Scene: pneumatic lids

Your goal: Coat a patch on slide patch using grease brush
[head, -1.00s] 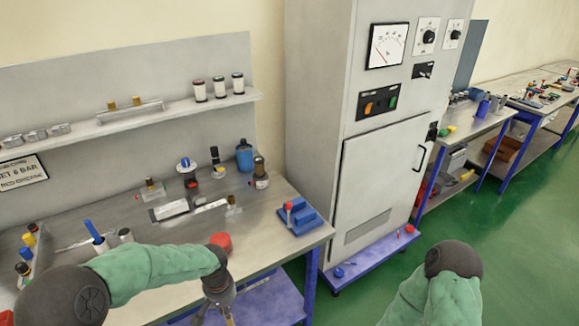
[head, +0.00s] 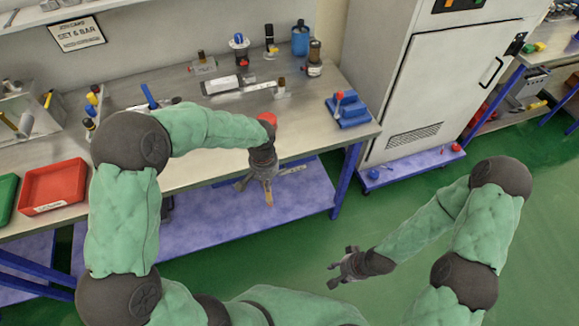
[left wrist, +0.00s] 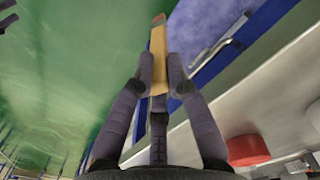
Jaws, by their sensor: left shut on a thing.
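My left gripper (head: 262,185) is shut on the grease brush, a slim wooden-coloured stick (head: 269,199) hanging in front of the workbench's front edge. In the left wrist view the brush (left wrist: 158,60) sits between the fingers, with a darker reddish end. A long pale metal slide (head: 247,88) with a white block (head: 220,85) lies on the bench, further back than the gripper. I cannot make out the patch on it. My right gripper (head: 345,267) is open and empty over the green floor, right of the bench.
A round red tin (head: 267,118) is at the bench (head: 190,172) edge, just above my left gripper; the left wrist view shows it too (left wrist: 247,150). A blue block holder (head: 348,112) stands right. A red tray (head: 53,187) is left. A grey cabinet (head: 425,85) stands beyond.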

